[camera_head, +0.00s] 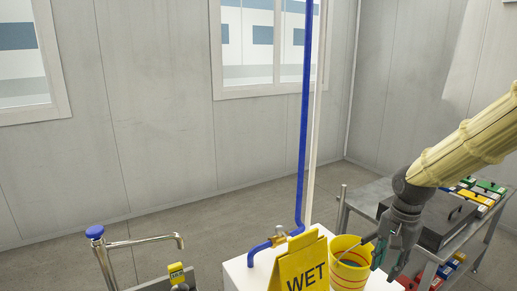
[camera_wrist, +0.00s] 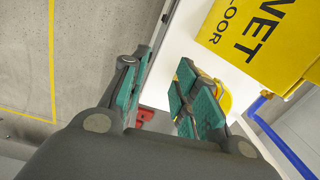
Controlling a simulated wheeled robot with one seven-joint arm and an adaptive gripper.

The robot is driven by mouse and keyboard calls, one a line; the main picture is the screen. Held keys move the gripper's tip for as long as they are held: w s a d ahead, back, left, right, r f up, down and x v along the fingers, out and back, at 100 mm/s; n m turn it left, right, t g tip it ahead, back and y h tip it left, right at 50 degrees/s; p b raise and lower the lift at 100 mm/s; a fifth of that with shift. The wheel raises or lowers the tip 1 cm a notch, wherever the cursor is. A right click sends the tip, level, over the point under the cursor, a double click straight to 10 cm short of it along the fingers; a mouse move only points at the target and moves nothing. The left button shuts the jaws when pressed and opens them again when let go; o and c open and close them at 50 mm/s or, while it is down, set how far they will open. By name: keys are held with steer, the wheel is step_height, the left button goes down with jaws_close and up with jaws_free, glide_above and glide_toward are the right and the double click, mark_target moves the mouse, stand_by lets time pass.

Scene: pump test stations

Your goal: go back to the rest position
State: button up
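My gripper (camera_head: 388,258) hangs from my yellow-sleeved arm at the right of the head view, beside the right side of a yellow bucket (camera_head: 350,272). In the wrist view my gripper (camera_wrist: 162,78) has its two green-padded fingers apart, with nothing held between them. Part of the bucket (camera_wrist: 224,97) shows behind the right finger; whether they touch is unclear. A yellow wet-floor sign (camera_head: 302,265) stands left of the bucket on a white surface (camera_head: 236,275). The sign also shows at the top right of the wrist view (camera_wrist: 262,38).
A blue pipe (camera_head: 304,130) rises behind the sign. A metal tap (camera_head: 150,241) with a blue knob stands at the lower left. A grey table (camera_head: 366,198) at the right bears a dark case (camera_head: 440,221) and several coloured boxes (camera_head: 484,192). Open floor (camera_head: 225,216) lies along the back wall.

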steer(key=s+a+f+n+b, duration=0.15)
steer(key=s+a+f, duration=0.25)
steer(key=f, duration=0.9)
steer(key=s+a+f+n, duration=0.3)
steer(key=f, duration=1.1)
steer(key=s+a+f+n+b, duration=0.1)
steer(key=s+f+n, duration=0.4)
steer(key=s+f, duration=1.3)
steer(key=s+a, duration=0.1)
steer(key=s, duration=0.2)
steer(key=shift+f, duration=0.3)
steer(key=shift+n, duration=0.25)
